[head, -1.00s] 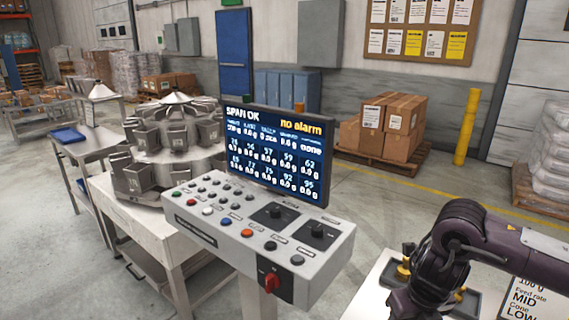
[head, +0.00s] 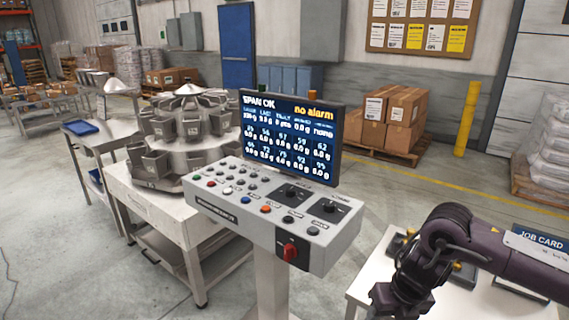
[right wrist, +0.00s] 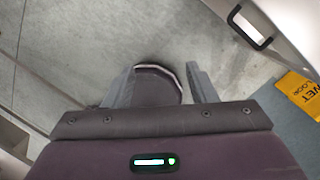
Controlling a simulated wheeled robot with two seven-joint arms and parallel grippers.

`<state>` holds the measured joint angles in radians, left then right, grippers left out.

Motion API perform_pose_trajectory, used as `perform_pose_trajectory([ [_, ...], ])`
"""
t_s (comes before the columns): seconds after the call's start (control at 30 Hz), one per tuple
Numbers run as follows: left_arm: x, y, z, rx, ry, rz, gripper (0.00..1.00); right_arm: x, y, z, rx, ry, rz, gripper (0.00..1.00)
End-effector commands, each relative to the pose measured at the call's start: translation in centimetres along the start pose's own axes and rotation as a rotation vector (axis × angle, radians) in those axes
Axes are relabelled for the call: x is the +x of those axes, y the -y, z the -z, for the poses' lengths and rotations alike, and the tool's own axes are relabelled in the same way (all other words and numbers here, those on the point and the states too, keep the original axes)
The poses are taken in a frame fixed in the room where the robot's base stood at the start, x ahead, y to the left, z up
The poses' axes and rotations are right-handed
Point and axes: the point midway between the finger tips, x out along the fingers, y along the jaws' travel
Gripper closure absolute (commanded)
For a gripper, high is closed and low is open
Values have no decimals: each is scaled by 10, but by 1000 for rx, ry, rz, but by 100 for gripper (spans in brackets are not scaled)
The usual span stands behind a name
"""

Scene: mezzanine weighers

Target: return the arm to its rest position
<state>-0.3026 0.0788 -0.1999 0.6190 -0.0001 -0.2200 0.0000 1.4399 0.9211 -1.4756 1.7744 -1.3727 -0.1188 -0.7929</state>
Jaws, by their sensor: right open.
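My right arm (head: 450,250) comes in from the right in the head view, bent over a white table. Its gripper fingers are not clear in that view. In the right wrist view my right gripper (right wrist: 160,85) is open, its two grey fingers apart with nothing between them. It points down over the concrete floor (right wrist: 85,45); a round dark part of my own body shows behind the fingers. My left gripper is in neither view.
The grey control console (head: 255,215) with its screen (head: 290,138) stands left of my arm. The multihead weigher (head: 185,140) is further left. Near my arm are the white table (head: 362,285) and a job card (head: 540,243). A yellow sign (right wrist: 300,95) shows in the wrist view.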

Motion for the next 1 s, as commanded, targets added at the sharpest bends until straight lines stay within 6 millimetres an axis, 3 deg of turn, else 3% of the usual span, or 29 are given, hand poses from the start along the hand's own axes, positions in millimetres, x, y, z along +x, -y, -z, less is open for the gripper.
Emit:
perform_pose_trajectory([
  [0.37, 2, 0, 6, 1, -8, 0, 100, 62, -67, -34, 293, 21, -256, 49],
  [0.53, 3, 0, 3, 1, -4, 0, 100, 116, -104, -52, 615, 2, -448, 49],
  [0.67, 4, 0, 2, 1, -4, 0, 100, 176, -112, -57, 981, -29, -581, 49],
  [0.77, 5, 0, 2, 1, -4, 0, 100, 232, -100, -44, 1294, -59, -637, 49],
  [0.83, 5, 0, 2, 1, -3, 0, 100, 275, -84, -22, 1526, -75, -645, 49],
  [0.97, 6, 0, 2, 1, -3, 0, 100, 345, -47, 38, 1895, -82, -602, 49],
  [1.0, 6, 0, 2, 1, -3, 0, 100, 364, -36, 61, 1995, -80, -576, 49],
])
